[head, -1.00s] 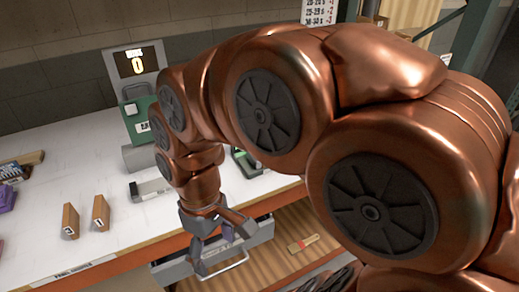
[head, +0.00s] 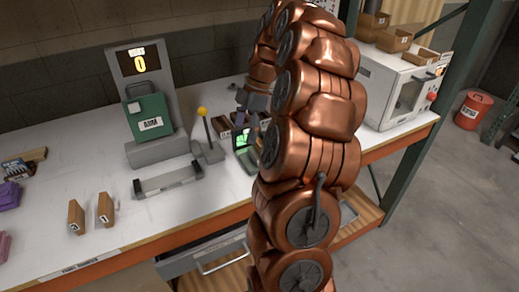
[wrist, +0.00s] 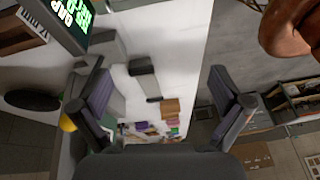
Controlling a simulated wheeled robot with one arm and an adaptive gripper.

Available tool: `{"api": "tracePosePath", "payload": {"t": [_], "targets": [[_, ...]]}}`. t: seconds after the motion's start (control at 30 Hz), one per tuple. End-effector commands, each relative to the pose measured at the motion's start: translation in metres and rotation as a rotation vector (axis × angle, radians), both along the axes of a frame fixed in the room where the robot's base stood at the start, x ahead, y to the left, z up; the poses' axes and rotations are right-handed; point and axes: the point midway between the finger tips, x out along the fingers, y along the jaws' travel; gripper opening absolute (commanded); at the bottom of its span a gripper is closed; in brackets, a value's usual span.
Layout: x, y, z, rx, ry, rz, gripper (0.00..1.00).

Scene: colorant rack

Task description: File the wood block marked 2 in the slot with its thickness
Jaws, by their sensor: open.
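Two upright wood blocks stand at the left front of the bench in the head view, one (head: 76,218) seemingly marked 3 and one (head: 105,210) seemingly marked 1. I cannot make out a block marked 2. Small brown pieces with white labels (head: 224,125) stand beyond the lever, partly behind my arm; their marks are too small to read. My gripper (wrist: 160,100) is open and empty in the wrist view, its two fingers wide apart.
A device with a green screen (head: 244,140) stands by a yellow-knobbed lever (head: 203,112). A grey tray (head: 168,182) lies before the green machine (head: 149,120) with a display reading 0. A handled drawer (head: 205,255) is below the bench edge. A white oven (head: 400,88) stands right.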

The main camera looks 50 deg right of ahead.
Motion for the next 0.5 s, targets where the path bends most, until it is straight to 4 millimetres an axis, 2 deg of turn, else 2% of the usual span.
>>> {"api": "tracePosePath", "payload": {"t": [0.03, 0.2, 0.33, 0.5], "targets": [[0.0, -0.022, -0.004, 0.001, -0.022, 0.013, 1.0], [-0.008, -0.068, -0.013, 0.002, -0.08, 0.073, 1.0], [-0.012, -0.084, -0.017, 0.0, -0.103, 0.097, 1.0], [-0.013, -0.087, -0.022, -0.002, -0.109, 0.106, 1.0]]}}
